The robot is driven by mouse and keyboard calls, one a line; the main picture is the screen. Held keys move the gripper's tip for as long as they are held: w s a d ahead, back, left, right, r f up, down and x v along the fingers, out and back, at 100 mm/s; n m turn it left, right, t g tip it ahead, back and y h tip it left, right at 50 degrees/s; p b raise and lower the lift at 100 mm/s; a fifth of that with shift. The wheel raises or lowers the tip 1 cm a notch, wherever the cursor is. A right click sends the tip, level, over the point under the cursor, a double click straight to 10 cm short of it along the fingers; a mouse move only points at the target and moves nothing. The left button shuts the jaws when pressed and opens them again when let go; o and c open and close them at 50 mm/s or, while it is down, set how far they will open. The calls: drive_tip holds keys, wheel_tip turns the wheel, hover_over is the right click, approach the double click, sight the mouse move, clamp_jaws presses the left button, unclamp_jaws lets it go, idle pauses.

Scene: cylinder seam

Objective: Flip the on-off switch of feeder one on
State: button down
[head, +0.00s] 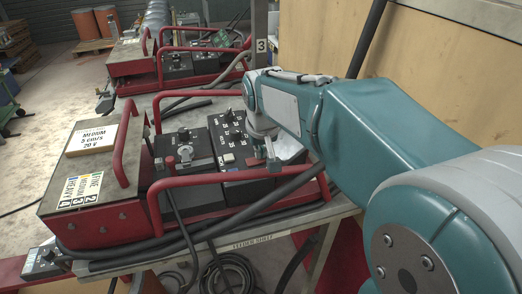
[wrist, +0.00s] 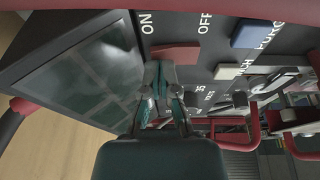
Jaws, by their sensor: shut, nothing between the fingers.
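The near feeder (head: 95,215) is a red and grey box with red tube handles on a shelf. Its black control panel (head: 229,130) carries several knobs and switches. In the wrist view a red switch (wrist: 175,54) sits by the white ON and OFF labels. My gripper (wrist: 158,66) is shut and empty, its fingertips close to the red switch's left end; I cannot tell whether they touch. My gripper also shows in the head view (head: 273,160), low over the panel's right side. The switch is hidden there. No feeder number is readable.
A blue switch (wrist: 257,35) and a cream switch (wrist: 228,71) sit right of the red one. A dark screen (wrist: 85,70) lies at left. A red handle (head: 235,177) crosses before the panel. A second feeder (head: 185,60) stands behind. Black cables (head: 190,240) run along the shelf.

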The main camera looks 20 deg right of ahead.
drive_tip(key=shift+d+f, duration=0.1)
drive_tip(key=shift+f, duration=0.25)
drive_tip(key=shift+a+r, duration=0.35)
drive_tip(key=shift+a, duration=0.4)
drive_tip(key=r, duration=0.4)
drive_tip(key=shift+d+r, duration=0.2)
drive_tip(key=shift+r, duration=0.05)
wheel_tip(320, 180, up, 9)
drive_tip(key=s+d, duration=0.2)
drive_tip(key=shift+s, duration=0.4)
